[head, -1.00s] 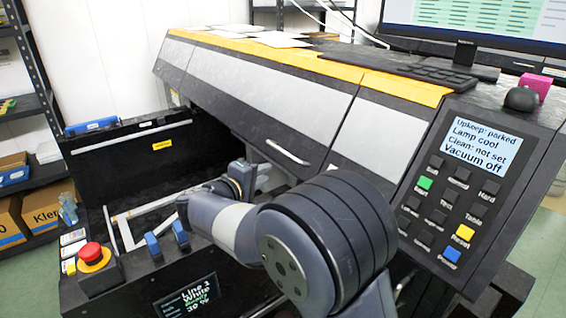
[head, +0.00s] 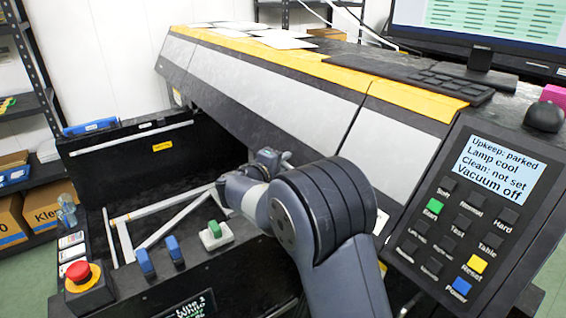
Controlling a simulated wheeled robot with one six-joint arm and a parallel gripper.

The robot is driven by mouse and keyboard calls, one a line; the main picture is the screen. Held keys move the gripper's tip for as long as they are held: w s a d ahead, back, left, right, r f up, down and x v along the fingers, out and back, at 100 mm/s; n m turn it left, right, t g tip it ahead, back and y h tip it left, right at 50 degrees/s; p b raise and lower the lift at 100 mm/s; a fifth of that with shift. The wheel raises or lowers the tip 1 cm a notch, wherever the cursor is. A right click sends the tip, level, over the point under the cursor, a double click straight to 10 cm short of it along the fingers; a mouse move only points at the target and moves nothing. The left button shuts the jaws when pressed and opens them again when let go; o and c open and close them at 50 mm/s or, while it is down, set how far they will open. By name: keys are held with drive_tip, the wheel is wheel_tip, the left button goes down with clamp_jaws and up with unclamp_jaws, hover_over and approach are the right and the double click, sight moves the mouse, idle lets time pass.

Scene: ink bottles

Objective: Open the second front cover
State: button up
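The large black machine has a row of slanted front covers with grey panels. A long middle cover (head: 268,84) and a right cover (head: 392,132) meet at a seam near the picture's centre; a shorter panel (head: 177,54) is at the far left. All look closed. My gripper end (head: 272,158) is small and partly hidden behind my wrist and forearm, in front of the lower edge of the middle cover. Its fingers cannot be made out, nor whether it touches the cover. No cover handle shows now.
A control panel (head: 462,215) with a lit screen is at the right. Papers (head: 280,38) lie on top. The open bed bay is at left.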

clamp_jaws()
idle(0.3)
